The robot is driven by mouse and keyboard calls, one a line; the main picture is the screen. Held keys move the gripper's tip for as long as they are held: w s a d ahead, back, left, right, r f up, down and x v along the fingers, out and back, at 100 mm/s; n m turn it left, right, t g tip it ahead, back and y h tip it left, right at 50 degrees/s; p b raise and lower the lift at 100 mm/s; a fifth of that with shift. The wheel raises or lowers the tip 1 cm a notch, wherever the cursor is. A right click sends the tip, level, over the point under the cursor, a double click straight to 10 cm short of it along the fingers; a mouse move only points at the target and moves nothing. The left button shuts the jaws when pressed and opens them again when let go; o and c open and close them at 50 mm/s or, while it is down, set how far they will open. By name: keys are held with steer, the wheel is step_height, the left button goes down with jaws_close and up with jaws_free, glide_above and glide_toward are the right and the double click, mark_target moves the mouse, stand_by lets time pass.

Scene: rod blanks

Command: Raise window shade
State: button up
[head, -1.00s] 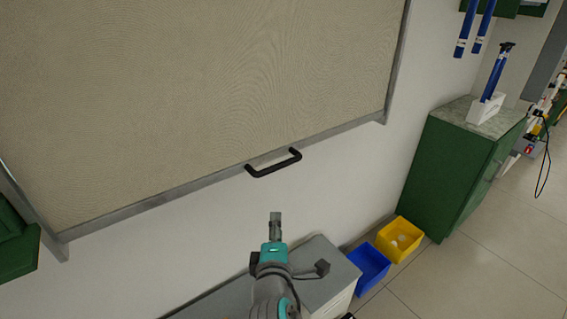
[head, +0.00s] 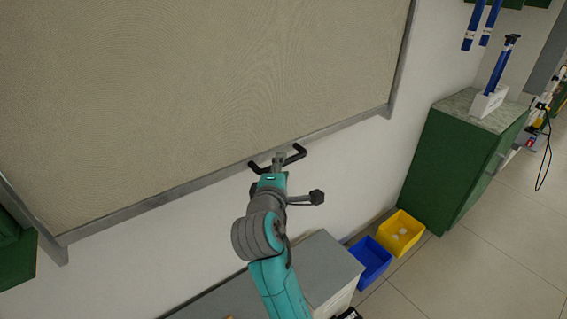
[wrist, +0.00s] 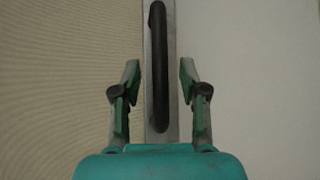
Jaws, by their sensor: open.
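The window shade (head: 210,80) is a large beige woven panel with a grey bottom rail (head: 150,204). A black bar handle (head: 298,153) sits on that rail. My gripper (head: 279,158) is in front of the handle and hides its middle part in the head view. In the wrist view, the handle (wrist: 159,70) runs lengthwise between the two fingers of my open gripper (wrist: 160,78). A gap shows on each side of the handle, and neither finger appears to touch it. The shade (wrist: 70,80) fills the left of that view.
A grey-topped cabinet (head: 325,262) stands below the shade. A blue bin (head: 371,262) and a yellow bin (head: 400,232) are on the floor to its right. A green cabinet (head: 445,170) stands farther right. The floor at lower right is clear.

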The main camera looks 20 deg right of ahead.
steer(key=shift+x, duration=1.45)
jaws_close()
